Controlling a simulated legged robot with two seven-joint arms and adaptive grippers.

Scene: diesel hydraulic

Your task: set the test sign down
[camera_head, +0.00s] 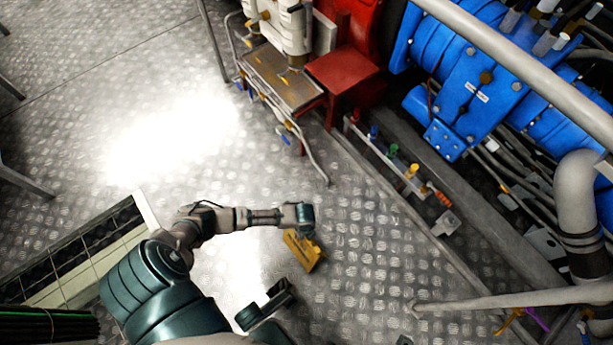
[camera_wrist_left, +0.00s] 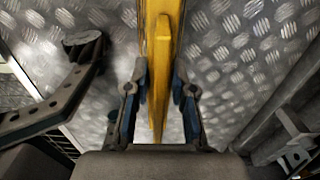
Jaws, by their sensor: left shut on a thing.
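The test sign is a yellow panel (camera_head: 303,250) with dark marking, just below the end of my left arm in the head view. My left gripper (camera_head: 304,228) is shut on the sign at its upper part. In the left wrist view the sign (camera_wrist_left: 160,50) shows edge-on as a yellow strip between the two fingers (camera_wrist_left: 160,92) of my left gripper. The sign is over the metal tread-plate floor. I cannot tell whether its lower edge touches the floor.
The tread-plate floor (camera_head: 370,270) around the sign is clear. To the right run a floor channel and colored-handled valves (camera_head: 393,150), with a blue engine (camera_head: 470,90) beyond. A grey pipe (camera_head: 500,299) crosses at lower right. A red block (camera_head: 343,69) stands behind.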

